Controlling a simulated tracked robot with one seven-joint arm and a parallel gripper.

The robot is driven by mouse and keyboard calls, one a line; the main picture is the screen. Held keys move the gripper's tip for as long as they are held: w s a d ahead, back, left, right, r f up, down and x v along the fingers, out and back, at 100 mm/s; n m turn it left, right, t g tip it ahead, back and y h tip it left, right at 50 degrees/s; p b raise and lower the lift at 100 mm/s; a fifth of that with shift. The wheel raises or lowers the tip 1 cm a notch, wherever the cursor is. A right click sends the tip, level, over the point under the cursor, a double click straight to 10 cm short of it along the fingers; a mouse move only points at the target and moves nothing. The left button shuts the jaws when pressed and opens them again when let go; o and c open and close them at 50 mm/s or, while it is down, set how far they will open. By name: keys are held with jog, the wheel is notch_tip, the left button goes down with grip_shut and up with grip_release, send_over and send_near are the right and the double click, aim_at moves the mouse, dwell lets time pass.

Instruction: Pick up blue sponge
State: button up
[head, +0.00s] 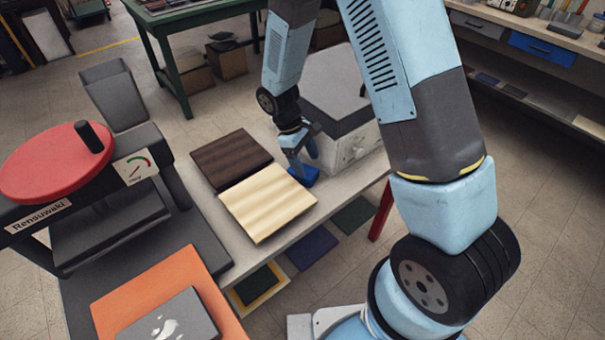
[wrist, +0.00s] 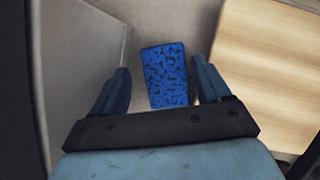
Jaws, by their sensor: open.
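The blue sponge (wrist: 166,75) lies on the light bench surface, with a dark mottled pattern on its top. In the wrist view it sits ahead of and between the two fingers of my gripper (wrist: 160,92), which is open and empty. In the head view the sponge (head: 306,176) is partly hidden behind my gripper (head: 300,165), which points down right at it. I cannot tell whether the fingers reach down beside the sponge or stay above it.
A pale wooden board (head: 268,201) and a dark board (head: 231,158) lie left of the sponge. A grey-topped white box (head: 350,145) stands close on the right. A heat press with a red disc (head: 55,163) stands at the left. The gap around the sponge is narrow.

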aim_at(311, 173)
jog(key=shift+x, duration=2.6)
jog(key=shift+s+a, duration=0.1)
jog(key=shift+s, duration=0.05)
jog(key=shift+c, duration=0.4)
jog(key=c, duration=0.7)
jog(key=shift+r, duration=0.15)
